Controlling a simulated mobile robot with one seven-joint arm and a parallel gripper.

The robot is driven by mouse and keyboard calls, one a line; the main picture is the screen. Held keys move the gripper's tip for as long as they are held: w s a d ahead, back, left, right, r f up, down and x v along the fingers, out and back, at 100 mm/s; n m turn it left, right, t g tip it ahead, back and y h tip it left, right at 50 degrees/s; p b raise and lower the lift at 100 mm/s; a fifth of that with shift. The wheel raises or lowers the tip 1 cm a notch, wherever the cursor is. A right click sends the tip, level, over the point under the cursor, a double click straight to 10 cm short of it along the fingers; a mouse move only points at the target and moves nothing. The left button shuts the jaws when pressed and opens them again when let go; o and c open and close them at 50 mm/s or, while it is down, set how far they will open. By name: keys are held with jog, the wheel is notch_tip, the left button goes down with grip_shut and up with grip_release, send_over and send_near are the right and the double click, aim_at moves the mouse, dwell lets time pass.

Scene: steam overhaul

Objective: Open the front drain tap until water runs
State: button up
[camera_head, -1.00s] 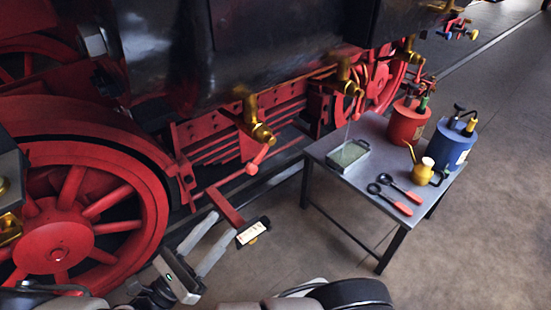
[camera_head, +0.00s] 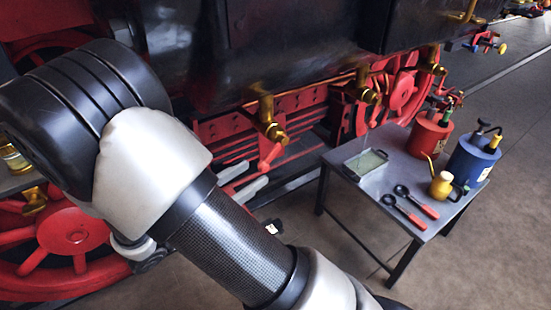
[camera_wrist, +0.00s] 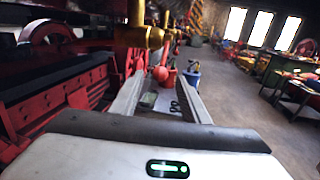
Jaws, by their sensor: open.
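A brass drain tap (camera_head: 268,122) hangs from the underside of the black engine cylinder. Its red lever (camera_head: 271,156) slants down from it. My gripper (camera_head: 256,175) is just below the lever, partly hidden behind my own arm. In the wrist view, my gripper (camera_wrist: 161,84) is open, one finger on each side. The lever's red ball end (camera_wrist: 160,73) shows between the fingertips; I cannot tell whether it is inside them or just beyond. The brass tap (camera_wrist: 140,35) stands above the left finger. No water is visible running from this tap.
Further brass taps (camera_head: 367,88) (camera_head: 432,62) hang along the engine. A metal table (camera_head: 400,170) at right holds a shallow tray (camera_head: 367,163), two red-handled tools (camera_head: 410,207), a yellow oil can (camera_head: 441,186), a red can (camera_head: 428,132) and a blue can (camera_head: 472,158). Open floor lies in front.

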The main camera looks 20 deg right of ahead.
aim_at(273, 154)
jog(key=x, duration=0.9)
jog(key=shift+d, duration=0.1)
grip_shut()
